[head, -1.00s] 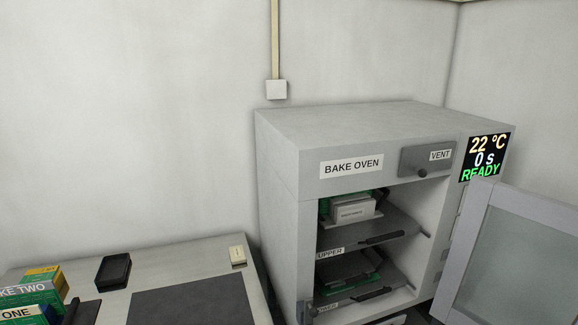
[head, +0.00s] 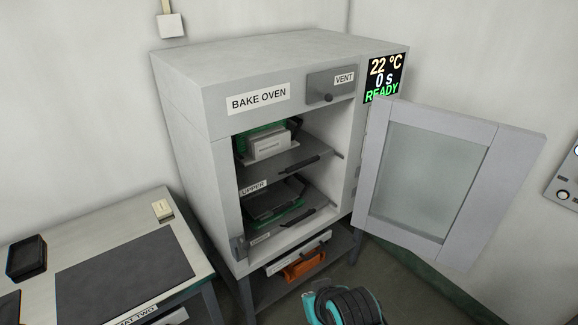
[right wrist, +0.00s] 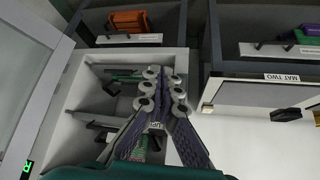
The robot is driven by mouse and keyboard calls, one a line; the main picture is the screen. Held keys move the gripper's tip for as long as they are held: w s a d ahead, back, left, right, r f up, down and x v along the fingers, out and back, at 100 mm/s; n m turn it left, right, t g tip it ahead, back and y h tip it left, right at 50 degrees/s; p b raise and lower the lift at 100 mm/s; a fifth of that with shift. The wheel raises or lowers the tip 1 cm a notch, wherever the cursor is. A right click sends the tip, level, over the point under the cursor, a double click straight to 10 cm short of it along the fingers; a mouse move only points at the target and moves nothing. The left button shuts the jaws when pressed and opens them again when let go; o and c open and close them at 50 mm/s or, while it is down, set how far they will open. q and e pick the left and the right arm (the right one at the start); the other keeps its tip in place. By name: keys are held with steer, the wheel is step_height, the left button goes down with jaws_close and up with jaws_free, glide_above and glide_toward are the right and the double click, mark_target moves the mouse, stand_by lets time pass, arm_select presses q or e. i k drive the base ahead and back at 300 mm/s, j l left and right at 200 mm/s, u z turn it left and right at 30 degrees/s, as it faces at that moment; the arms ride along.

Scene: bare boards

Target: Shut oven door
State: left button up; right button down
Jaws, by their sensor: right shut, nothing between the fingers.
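The oven door (head: 480,190) is a pale frame with a glass pane. It stands wide open, hinged at the right side of the bake oven (head: 190,105). It also shows at the left edge of the right wrist view (right wrist: 22,75). The oven's front is open, with green and grey items on its upper and lower shelves. My right gripper (right wrist: 158,100) is shut and empty in the right wrist view, in front of the oven opening, apart from the door as far as I can see. My left gripper is not in view.
A bench with a dark mat (head: 125,262) and a black tray (head: 27,258) stands left of the oven. An orange item (head: 305,264) lies on the stand below. A wall panel (head: 566,185) is at the far right. My teal and black arm part shows at the bottom.

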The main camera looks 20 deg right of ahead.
mark_target(511, 153)
steer(key=l+z, duration=0.15)
steer(key=l, duration=0.7)
steer(key=l+z, duration=0.1)
steer(key=l, duration=0.7)
steer(key=i, duration=0.05)
